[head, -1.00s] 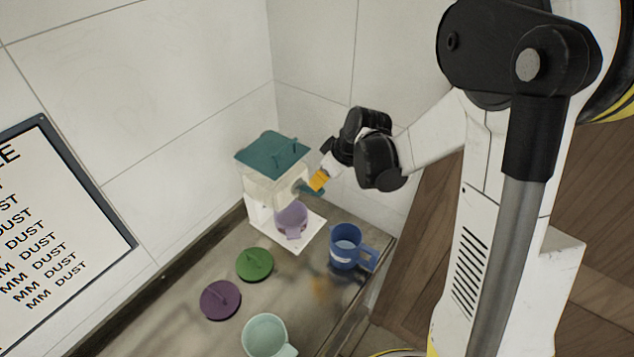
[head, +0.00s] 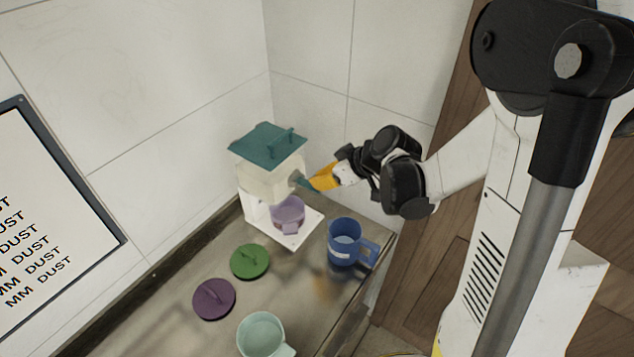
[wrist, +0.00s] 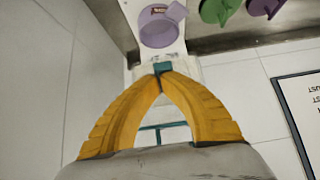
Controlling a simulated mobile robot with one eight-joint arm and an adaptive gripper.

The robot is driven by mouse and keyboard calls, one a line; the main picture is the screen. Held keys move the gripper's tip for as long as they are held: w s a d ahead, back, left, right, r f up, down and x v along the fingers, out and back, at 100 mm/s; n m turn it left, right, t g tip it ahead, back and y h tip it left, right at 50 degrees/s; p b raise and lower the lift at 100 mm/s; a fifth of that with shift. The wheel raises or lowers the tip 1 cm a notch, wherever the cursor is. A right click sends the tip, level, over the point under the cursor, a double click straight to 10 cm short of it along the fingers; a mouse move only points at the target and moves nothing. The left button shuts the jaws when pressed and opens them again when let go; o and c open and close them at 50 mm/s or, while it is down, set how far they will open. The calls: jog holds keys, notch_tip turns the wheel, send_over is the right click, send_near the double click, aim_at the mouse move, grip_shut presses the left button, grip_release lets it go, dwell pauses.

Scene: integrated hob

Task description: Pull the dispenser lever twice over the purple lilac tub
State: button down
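The dispenser has a teal lid (head: 268,145), a cream body (head: 265,182) and a white base. Its teal lever (head: 305,183) sticks out at the front; the lever's end also shows in the wrist view (wrist: 163,68). The lilac tub (head: 287,213) stands upright on the base under the outlet, and it shows in the wrist view (wrist: 158,28). My gripper (head: 314,183) is at the lever from the right. In the wrist view its yellow fingers (wrist: 162,76) come together at the tips on the lever.
A blue mug (head: 343,242) stands right of the dispenser base. A green lid (head: 250,262), a purple lid (head: 214,299) and a pale mint mug (head: 262,335) are on the counter nearer me. Walls close in the back and the right; a sign (head: 50,215) hangs left.

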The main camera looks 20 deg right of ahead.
jog(key=shift+s+d+f+t+y+b, duration=0.15)
jog(key=shift+f+t+y+b, duration=0.2)
jog(key=shift+f+b, duration=0.2)
jog(key=shift+s+f+b, duration=0.15)
jog(key=shift+f+b, duration=0.8)
jog(key=shift+b, duration=0.25)
jog(key=shift+d, duration=0.1)
